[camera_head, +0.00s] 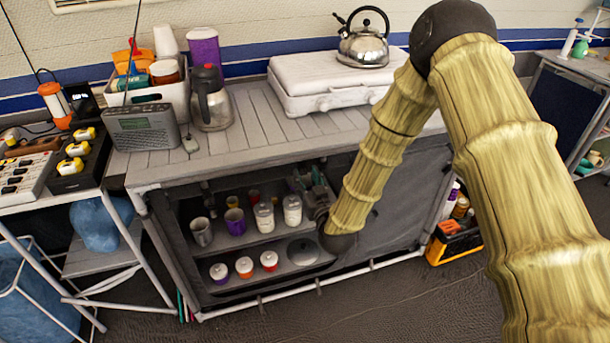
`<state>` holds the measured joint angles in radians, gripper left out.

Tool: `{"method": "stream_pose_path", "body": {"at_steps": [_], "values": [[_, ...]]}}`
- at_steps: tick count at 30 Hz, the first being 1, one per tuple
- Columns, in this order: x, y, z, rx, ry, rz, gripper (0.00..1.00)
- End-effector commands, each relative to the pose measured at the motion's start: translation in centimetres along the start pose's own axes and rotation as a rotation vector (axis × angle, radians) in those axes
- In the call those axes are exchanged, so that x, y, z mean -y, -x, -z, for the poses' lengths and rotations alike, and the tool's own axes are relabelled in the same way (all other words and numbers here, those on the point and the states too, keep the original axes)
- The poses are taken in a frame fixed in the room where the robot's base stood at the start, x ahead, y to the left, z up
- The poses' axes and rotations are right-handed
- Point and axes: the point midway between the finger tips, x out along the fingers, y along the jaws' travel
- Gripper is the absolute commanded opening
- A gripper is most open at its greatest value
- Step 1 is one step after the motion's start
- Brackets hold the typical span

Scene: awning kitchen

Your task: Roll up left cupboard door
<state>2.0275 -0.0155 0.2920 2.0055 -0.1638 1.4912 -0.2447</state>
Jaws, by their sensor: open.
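The left cupboard (172,226) is under the slatted counter, and its front is open, showing two shelves. Its fabric door is not clearly distinguishable; a dark strip runs under the counter's front edge above the opening. My gripper (308,186) is at the right side of this opening, just below the counter edge, with my wrist low in front of it. The gripper is small and partly dark against the cupboard, with its fingers apart. I cannot tell whether it touches anything. A dark grey cover closes the right cupboard (412,205), partly behind my arm.
Cups and jars (264,216) stand on the upper shelf; lidded jars (244,267) and a dark lid (303,251) are below. A coffee pot (211,100), radio (143,127) and stove (325,82) with a kettle (364,45) occupy the counter. Floor in front is clear.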

Motion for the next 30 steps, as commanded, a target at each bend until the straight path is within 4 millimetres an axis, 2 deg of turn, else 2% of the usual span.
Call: {"method": "stream_pose_path", "body": {"at_steps": [9, 15, 21, 30], "values": [[0.0, 5.9, 0.0, 0.003, -0.001, 0.000, 0.41], [0.0, 8.5, 0.0, 0.001, 0.000, 0.001, 0.41], [0.0, 9.6, 0.0, 0.000, 0.000, 0.000, 0.41], [0.0, 9.7, 0.0, 0.000, 0.000, 0.000, 0.41]]}}
